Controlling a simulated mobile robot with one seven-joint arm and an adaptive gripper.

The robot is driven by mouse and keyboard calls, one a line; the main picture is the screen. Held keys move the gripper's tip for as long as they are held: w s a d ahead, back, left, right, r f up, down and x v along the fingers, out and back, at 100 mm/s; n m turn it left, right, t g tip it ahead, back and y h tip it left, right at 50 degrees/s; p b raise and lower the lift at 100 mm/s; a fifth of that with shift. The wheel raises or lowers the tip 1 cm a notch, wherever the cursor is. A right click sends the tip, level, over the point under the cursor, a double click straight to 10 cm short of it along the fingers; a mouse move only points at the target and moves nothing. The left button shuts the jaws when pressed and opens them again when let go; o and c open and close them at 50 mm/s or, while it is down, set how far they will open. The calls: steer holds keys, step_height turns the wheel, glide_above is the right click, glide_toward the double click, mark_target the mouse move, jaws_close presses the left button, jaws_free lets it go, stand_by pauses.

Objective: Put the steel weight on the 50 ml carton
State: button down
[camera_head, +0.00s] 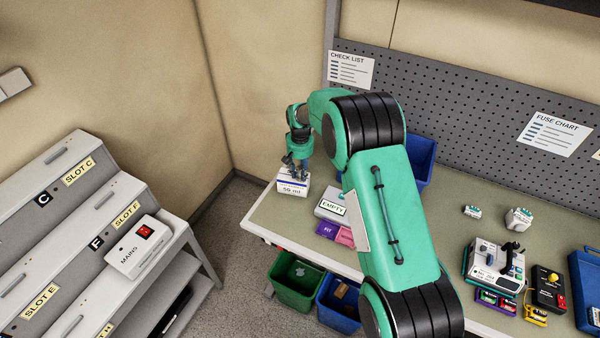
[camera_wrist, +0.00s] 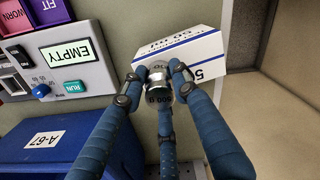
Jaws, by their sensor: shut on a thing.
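The 50 ml carton (camera_head: 291,187) is a white box with a blue stripe, standing at the left end of the bench. It also shows in the wrist view (camera_wrist: 192,50). My gripper (camera_head: 298,168) is over the carton, pointing down. In the wrist view my gripper (camera_wrist: 160,76) has its fingers closed around the steel weight (camera_wrist: 158,88), a small shiny cylinder with a dark marked top. The weight overlaps the carton's edge in that view. I cannot tell whether it touches the carton. In the head view the weight is hidden by the fingers.
A grey device reading EMPTY (camera_head: 331,205) stands right of the carton, with FIT (camera_head: 327,229) and WORN tags before it. A blue bin (camera_head: 420,160) is behind my arm. Green (camera_head: 297,283) and blue (camera_head: 338,304) bins sit below the bench. A pump (camera_head: 494,268) stands farther right.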

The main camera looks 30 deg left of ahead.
mark_target(300, 167)
steer(key=c, duration=1.4)
jaws_free()
steer(key=shift+o, duration=0.2)
step_height(300, 167, up, 12)
steer(key=shift+r+b, duration=0.1)
steer(key=shift+b, duration=0.35)
